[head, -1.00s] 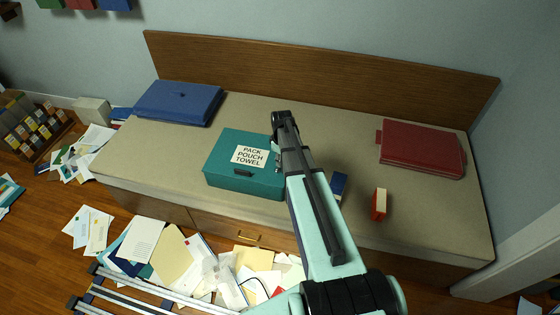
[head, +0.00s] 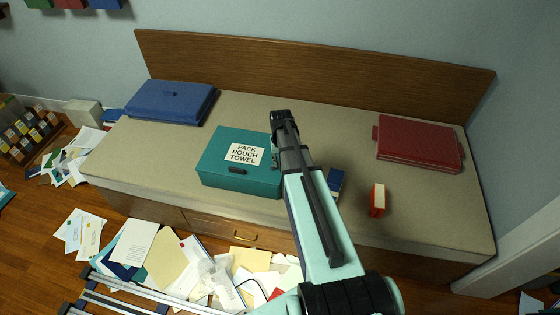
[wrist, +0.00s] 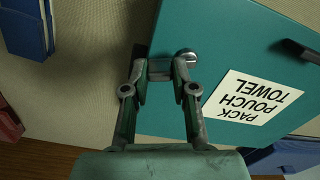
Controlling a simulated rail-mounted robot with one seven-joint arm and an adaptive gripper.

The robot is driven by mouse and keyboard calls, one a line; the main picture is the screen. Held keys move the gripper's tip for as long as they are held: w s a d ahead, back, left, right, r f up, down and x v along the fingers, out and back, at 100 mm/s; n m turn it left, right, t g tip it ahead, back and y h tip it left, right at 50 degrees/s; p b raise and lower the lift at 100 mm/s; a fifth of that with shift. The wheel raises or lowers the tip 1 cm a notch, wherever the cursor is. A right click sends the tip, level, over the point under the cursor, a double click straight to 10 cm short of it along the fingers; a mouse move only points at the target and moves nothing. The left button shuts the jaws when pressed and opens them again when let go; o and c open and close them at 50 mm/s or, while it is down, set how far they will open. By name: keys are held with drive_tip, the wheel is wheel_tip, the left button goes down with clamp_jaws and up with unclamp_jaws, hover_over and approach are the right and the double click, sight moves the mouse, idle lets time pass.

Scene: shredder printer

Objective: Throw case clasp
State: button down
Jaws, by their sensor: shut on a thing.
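The teal case (head: 214,176) lies closed on the bench, with a white label reading PACK POUCH TOWEL and a dark handle (head: 237,170) at its front. My gripper (head: 284,118) is at the case's right side, where my arm hides part of that side. In the wrist view, the case (wrist: 225,30) fills the upper right. There my gripper (wrist: 160,76) has its fingertips on either side of a small grey clasp (wrist: 160,66) at the case's edge, shut on it.
A blue case (head: 175,103) lies at the bench's back left and a red case (head: 420,143) at its right. A small blue box (head: 335,181) and a red-and-white box (head: 377,201) stand right of my arm. Papers (head: 135,245) litter the floor in front.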

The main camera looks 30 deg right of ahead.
drive_tip(key=shift+s+a+m, duration=0.15)
drive_tip(key=shift+s+m, duration=0.1)
drive_tip(key=shift+m, duration=0.65)
drive_tip(key=shift+s+a+m, duration=0.1)
drive_tip(key=shift+s+m, duration=0.1)
drive_tip(key=shift+m, duration=0.7)
drive_tip(key=c, duration=0.9)
unclamp_jaws()
drive_tip(key=shift+r, duration=0.1)
wheel_tip(320, 180, up, 12)
drive_tip(key=shift+f, duration=0.1)
